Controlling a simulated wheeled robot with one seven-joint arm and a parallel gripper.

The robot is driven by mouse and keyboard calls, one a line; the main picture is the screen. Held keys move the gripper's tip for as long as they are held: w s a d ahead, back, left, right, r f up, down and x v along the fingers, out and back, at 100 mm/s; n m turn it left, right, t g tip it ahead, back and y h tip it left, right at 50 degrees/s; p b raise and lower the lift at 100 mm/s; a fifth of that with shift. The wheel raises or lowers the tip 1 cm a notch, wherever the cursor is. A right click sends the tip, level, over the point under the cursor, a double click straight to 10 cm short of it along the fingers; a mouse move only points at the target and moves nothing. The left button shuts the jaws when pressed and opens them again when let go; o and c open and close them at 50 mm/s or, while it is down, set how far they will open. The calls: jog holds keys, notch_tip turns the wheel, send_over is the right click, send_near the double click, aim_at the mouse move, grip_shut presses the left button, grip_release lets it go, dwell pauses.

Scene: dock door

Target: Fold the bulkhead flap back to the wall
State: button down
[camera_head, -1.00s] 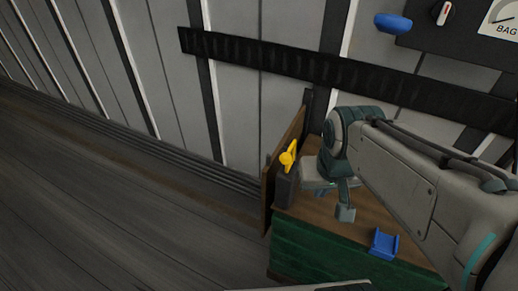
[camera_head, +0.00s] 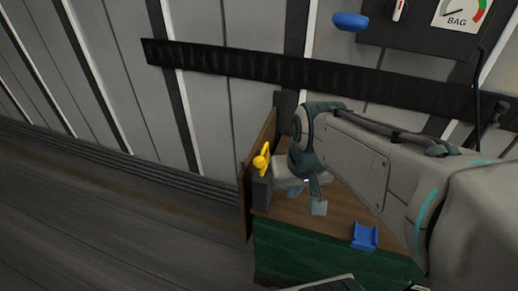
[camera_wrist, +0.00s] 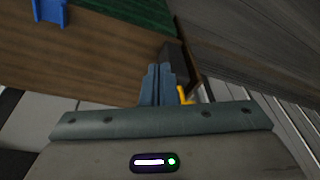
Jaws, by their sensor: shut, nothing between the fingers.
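The bulkhead flap looks to be the upright brown panel (camera_head: 245,200) at the left end of a green-sided bench, standing out from the wall. A yellow handle (camera_head: 261,160) sits by it, on top of a dark grey block (camera_head: 262,192). My gripper (camera_head: 296,192) is just right of the block, over the bench top, partly hidden by my wrist. In the wrist view my blue fingers (camera_wrist: 158,83) are together with nothing between them. The yellow handle (camera_wrist: 184,95) shows just right of the fingers, partly hidden; I cannot tell whether they touch.
The bench has a brown top (camera_head: 340,208) and green front (camera_head: 320,255). A blue bracket (camera_head: 364,236) sits at its front right edge. The ribbed wall carries a black rail (camera_head: 250,66), a blue knob (camera_head: 350,21) and a BAG gauge (camera_head: 460,12). Floor at left is clear.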

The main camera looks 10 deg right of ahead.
jog(key=w+d+f+m+t+y+b, duration=0.2)
jog(key=w+d+f+m+y+b, duration=0.15)
jog(key=w+d+f+b, duration=0.35)
jog(key=w+d+f+m+t+y+b, duration=0.2)
jog(key=w+d+f+m+y+b, duration=0.15)
jog(key=w+d+f, duration=0.45)
jog(key=shift+m, duration=0.3)
jog(key=x, duration=1.3)
jog(key=shift+a+f+b, duration=0.1)
jog(key=shift+a+b, duration=0.2)
jog(key=shift+b, duration=0.05)
jog(key=shift+w+a+r+p, duration=0.2)
jog(key=shift+w+a+p, duration=0.1)
jog(key=shift+w+a, duration=1)
jog(key=shift+a, duration=0.1)
